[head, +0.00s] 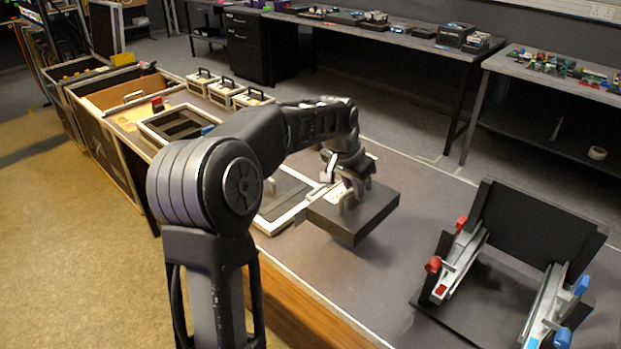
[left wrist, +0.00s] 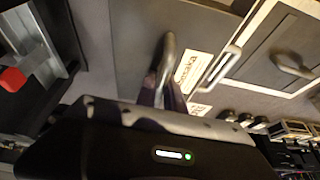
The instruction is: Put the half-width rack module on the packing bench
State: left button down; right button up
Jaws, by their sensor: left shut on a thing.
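The half-width rack module is a flat dark box (head: 362,214) with a pale label and a metal handle, over the middle of the grey-topped bench (head: 375,285). My left gripper (head: 347,188) is above it, shut on its handle. In the left wrist view the module (left wrist: 135,45) lies beneath the gripper (left wrist: 165,95), with the handle between the fingers. The module seems raised above the bench top; the gap under it is hard to judge. My right gripper is not in view.
A dark cradle (head: 530,230) with red and blue clamps stands at the right on the bench. A pale-framed panel (head: 283,203) lies left of the module. Several small cases (head: 224,90) line the far left edge. The bench top between module and cradle is clear.

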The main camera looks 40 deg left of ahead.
aim_at(345, 195)
pick_arm(q)
jog(key=shift+f, duration=2.4)
jog(key=shift+f, duration=2.5)
jog(key=c, duration=1.5)
grip_release()
jog(key=shift+o, duration=0.2)
jog(key=v, duration=1.2)
